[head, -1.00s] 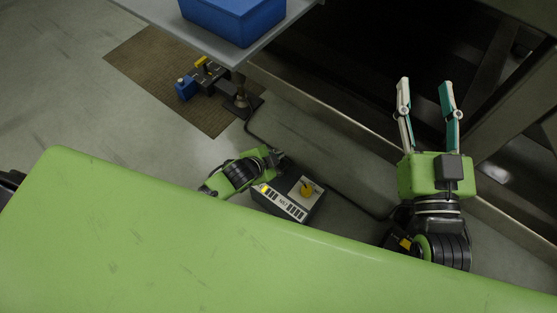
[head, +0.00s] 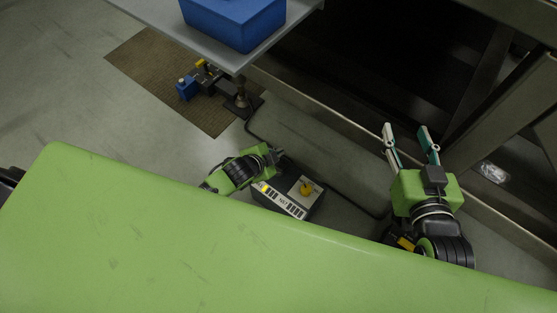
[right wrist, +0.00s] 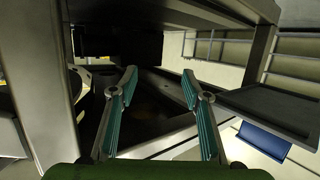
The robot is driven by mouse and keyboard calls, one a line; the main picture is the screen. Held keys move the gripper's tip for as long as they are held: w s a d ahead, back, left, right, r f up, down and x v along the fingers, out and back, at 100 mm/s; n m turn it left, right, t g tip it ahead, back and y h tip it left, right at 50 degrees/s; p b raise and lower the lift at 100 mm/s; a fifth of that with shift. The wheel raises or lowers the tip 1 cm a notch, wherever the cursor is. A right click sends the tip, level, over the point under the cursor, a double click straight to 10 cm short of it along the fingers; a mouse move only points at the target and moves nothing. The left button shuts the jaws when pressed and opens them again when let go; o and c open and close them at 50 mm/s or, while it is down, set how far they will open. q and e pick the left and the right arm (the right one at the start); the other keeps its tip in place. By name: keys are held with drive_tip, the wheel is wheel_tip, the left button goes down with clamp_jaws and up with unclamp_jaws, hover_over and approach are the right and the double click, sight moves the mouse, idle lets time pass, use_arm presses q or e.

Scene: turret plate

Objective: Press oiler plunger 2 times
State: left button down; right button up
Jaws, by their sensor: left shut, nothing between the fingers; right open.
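A small unit with a blue block, dark parts and a yellow top (head: 201,64) stands at the upper left in the head view. It looks like the oiler, but it is too small to make out the plunger clearly. My left gripper (head: 277,154) is low in the middle, right of and below that unit and apart from it. It is shut and empty, its fingers small and dark. My right gripper (head: 405,129) is on the right, far from the unit. It is open and empty, and its spread fingers fill the right wrist view (right wrist: 159,72).
The unit is on a brown mat (head: 140,66). A grey tabletop (head: 160,22) carrying a blue bin (head: 232,25) overhangs near it. A dark metal frame (head: 350,125) runs along the right, close to my right gripper. Open floor (head: 60,90) lies at left.

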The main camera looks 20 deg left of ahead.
use_arm(q)
drive_tip(key=shift+r+p, duration=0.5)
use_arm(e)
wheel_tip(320, 180, down, 5)
drive_tip(key=s+d+g+h, duration=0.1)
drive_tip(key=s+g, duration=0.1)
drive_tip(key=s, duration=0.1)
drive_tip(key=shift+d+g, duration=0.2)
drive_tip(key=shift+g, duration=0.2)
use_arm(q)
drive_tip(key=shift+d, duration=0.1)
use_arm(e)
drive_tip(key=shift+w, duration=0.1)
idle(0.9)
